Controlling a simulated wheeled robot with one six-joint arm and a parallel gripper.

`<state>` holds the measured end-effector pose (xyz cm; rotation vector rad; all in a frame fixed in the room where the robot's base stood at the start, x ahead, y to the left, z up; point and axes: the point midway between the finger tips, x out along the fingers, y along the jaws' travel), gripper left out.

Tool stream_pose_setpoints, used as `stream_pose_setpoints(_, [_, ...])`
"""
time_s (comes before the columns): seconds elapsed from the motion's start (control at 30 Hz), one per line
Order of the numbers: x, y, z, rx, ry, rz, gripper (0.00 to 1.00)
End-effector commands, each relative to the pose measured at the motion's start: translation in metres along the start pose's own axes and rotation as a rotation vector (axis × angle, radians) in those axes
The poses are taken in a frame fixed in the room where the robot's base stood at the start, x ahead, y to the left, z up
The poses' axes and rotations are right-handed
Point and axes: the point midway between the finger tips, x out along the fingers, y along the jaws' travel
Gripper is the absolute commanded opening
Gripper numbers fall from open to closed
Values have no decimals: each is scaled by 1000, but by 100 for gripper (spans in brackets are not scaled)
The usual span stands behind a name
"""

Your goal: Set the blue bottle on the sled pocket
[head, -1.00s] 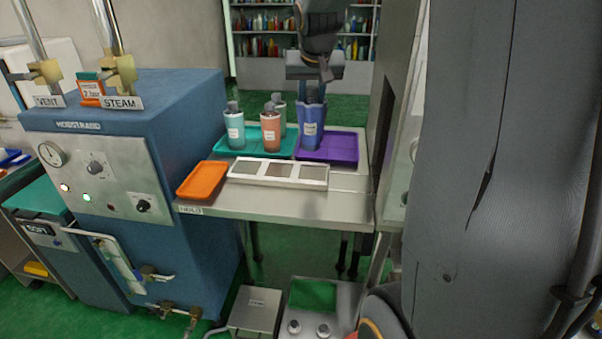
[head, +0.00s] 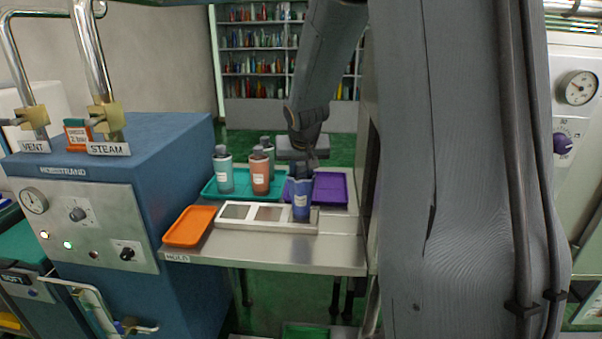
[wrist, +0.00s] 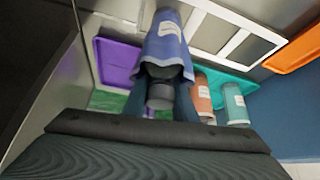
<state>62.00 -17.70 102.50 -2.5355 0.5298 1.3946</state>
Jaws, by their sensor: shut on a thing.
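The blue bottle (head: 302,200) is upright in my gripper (head: 302,172). In the head view its base overlaps the right end of the white sled (head: 240,228), a long tray with several pockets in a row. The bottle hides the right pocket there. I cannot tell whether its base touches the sled or hangs just above. In the wrist view the gripper (wrist: 160,92) is shut on the bottle's dark cap end, and the blue body (wrist: 168,45) points away, beside the sled frame (wrist: 236,42).
A blue steam cabinet (head: 180,150) stands left.

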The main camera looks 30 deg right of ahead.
Motion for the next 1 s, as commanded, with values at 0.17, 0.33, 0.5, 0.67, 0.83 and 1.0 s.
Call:
stream_pose_setpoints(0.17, [0,0,-1,1,2,0,0])
stream_pose_setpoints(0.33, [1,0,1,1,1,0,38])
stream_pose_setpoints(0.5, [1,0,0,2,1,0,44])
stream_pose_setpoints(0.67, [1,1,0,2,1,0,44])
stream_pose_setpoints(0.83, [-9,0,-2,3,4,0,44])
stream_pose_setpoints(1.0, [-37,0,-2,3,6,-1,44])
